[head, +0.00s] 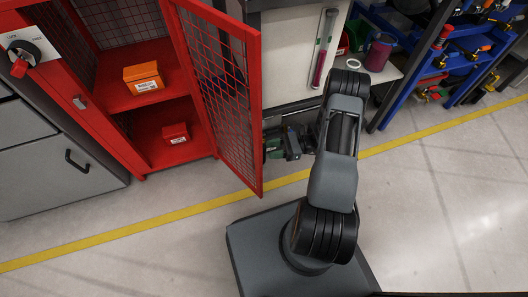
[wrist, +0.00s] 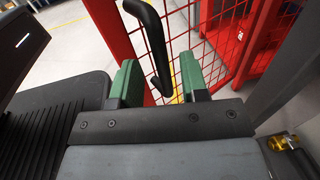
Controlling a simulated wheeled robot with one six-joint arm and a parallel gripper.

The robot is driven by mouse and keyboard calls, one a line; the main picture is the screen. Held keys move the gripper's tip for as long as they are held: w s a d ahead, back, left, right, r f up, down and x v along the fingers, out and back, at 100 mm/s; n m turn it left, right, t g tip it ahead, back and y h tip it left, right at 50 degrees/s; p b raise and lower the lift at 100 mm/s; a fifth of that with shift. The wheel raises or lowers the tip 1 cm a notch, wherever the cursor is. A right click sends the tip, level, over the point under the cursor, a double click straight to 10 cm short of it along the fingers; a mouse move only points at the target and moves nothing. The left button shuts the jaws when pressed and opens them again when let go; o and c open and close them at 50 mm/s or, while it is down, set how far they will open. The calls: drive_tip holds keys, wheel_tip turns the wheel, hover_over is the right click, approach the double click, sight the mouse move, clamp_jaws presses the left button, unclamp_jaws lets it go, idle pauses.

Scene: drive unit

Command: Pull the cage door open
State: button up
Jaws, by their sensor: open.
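The red cage door (head: 228,95), a red frame with wire mesh, stands wide open, swung out from the red cabinet (head: 105,125). It also shows in the wrist view, its red frame and mesh (wrist: 228,35) ahead of my gripper. A black bar handle (wrist: 154,45) sits on the door; its lower end shows between the two green fingers. My gripper (wrist: 160,82) is open, and I see no finger touching the handle. In the head view my gripper (head: 282,147) is just right of the door, on its outer side, partly hidden by my arm.
An orange box (head: 143,76) and a red box (head: 176,133) lie on the cabinet shelves. A rotary switch (head: 22,58) is at the upper left, above grey drawers (head: 45,160). A workbench and a blue rack (head: 425,65) stand at right. The floor in front is clear.

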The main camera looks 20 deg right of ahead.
sight(264, 151)
drive_tip(key=shift+w+a+b, duration=0.15)
drive_tip(key=shift+a, duration=0.75)
drive_tip(key=shift+w+a+b, duration=0.1)
drive_tip(key=shift+a+b, duration=0.05)
drive_tip(key=shift+a, duration=0.75)
drive_tip(key=shift+c, duration=0.5)
clamp_jaws()
